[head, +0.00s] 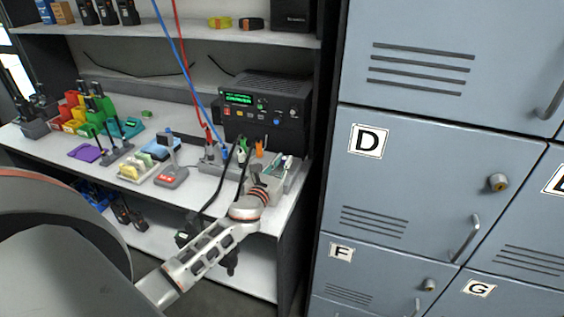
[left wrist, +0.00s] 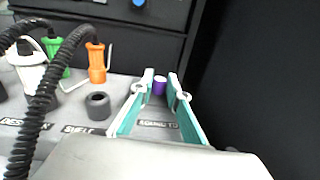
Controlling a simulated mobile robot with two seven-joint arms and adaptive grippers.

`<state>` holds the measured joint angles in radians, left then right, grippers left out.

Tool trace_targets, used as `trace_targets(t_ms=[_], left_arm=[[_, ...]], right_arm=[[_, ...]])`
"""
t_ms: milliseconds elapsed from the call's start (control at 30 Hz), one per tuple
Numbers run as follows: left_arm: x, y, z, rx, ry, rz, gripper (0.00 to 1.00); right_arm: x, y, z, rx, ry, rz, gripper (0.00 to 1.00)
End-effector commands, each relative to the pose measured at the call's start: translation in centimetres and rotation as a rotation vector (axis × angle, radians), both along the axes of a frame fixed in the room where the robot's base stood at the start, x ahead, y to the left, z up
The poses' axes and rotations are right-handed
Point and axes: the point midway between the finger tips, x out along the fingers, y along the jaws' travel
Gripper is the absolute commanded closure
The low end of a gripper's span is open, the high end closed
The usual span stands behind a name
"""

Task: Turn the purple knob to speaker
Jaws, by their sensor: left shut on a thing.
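The purple knob (left wrist: 159,87) shows between my left fingertips in the left wrist view. It is small and sits at the back of a grey panel (left wrist: 122,82), close to the dark cabinet front. My left gripper (left wrist: 161,79) is shut on it, one teal and white finger on each side. In the head view my left gripper (head: 284,163) reaches the right end of the desk, in front of the black radio (head: 265,110), and the knob cannot be made out there. A partly covered label lies below the knob; its setting marks cannot be read. My right gripper is out of view.
Grey lockers (head: 420,170) stand to the right. A red-labelled stand (head: 172,175) is on the desk.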

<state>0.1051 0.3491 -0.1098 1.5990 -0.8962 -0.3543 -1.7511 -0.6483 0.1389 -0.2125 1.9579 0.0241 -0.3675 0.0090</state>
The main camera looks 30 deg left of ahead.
Motion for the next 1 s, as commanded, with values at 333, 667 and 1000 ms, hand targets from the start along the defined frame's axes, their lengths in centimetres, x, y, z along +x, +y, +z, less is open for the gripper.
trace_targets(t_ms=[333, 667, 1000], left_arm=[[0.2, -0.7, -0.2, -0.005, 0.001, 0.294, 1.0], [0.4, -0.9, -0.4, -0.002, 0.003, 0.528, 1.0], [0.5, -0.9, -0.2, 0.001, 0.002, 0.642, 1.0]], right_arm=[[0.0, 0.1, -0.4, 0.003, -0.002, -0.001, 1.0], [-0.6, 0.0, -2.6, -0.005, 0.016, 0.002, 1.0], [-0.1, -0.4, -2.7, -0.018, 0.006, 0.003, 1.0]])
